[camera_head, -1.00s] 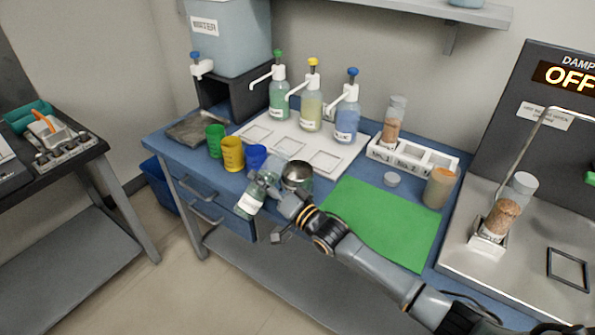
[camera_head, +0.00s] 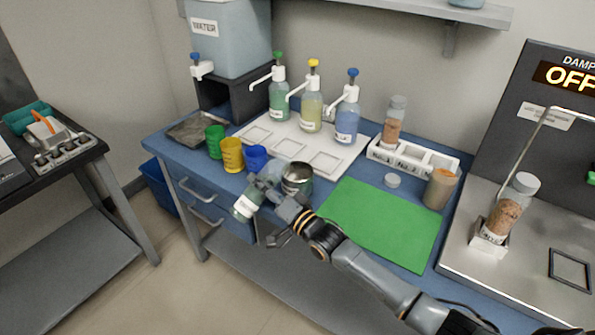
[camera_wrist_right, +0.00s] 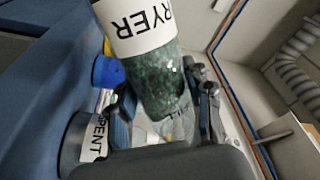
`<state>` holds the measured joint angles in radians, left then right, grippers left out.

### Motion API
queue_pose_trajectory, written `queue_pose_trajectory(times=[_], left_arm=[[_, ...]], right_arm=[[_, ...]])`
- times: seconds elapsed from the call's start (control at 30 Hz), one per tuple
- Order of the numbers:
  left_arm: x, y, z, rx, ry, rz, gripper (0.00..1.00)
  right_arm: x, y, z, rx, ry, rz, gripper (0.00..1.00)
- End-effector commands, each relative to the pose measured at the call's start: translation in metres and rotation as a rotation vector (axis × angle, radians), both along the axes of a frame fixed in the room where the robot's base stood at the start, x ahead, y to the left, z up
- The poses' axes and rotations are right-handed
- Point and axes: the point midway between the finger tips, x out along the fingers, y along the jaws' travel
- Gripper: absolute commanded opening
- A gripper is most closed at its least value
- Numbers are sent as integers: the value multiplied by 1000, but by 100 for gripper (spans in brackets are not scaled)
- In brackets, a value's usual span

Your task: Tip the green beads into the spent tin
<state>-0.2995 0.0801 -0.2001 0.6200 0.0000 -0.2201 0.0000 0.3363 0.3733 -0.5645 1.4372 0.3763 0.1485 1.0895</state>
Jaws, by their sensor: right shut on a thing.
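My right gripper (camera_head: 268,194) is shut on a clear jar (camera_head: 247,204) with a white label, held tilted in front of the blue bench's edge. In the right wrist view the jar (camera_wrist_right: 155,85) is between the fingers, with green beads (camera_wrist_right: 152,75) inside and a label partly reading "RYER". The metal spent tin (camera_head: 298,184) stands just right of the jar on the bench, its open top facing up. Its label, partly reading "PENT", shows in the right wrist view on the tin (camera_wrist_right: 82,142). I cannot tell whether any beads are in the tin. My left gripper is out of view.
Blue (camera_head: 256,157), yellow (camera_head: 232,155) and green (camera_head: 215,142) cups stand left of the tin. Three pump bottles stand behind on a white tray (camera_head: 325,163). A green mat (camera_head: 385,225) lies to the right, clear on top. A rack (camera_head: 430,160) stands behind it.

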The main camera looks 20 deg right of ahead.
Motion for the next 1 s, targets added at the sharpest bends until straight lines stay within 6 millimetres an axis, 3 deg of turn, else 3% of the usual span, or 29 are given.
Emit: queue_pose_trajectory(times=[1.0], left_arm=[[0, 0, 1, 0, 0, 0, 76]], right_arm=[[-1, 4, 3, 129, 50, 0, 6]])
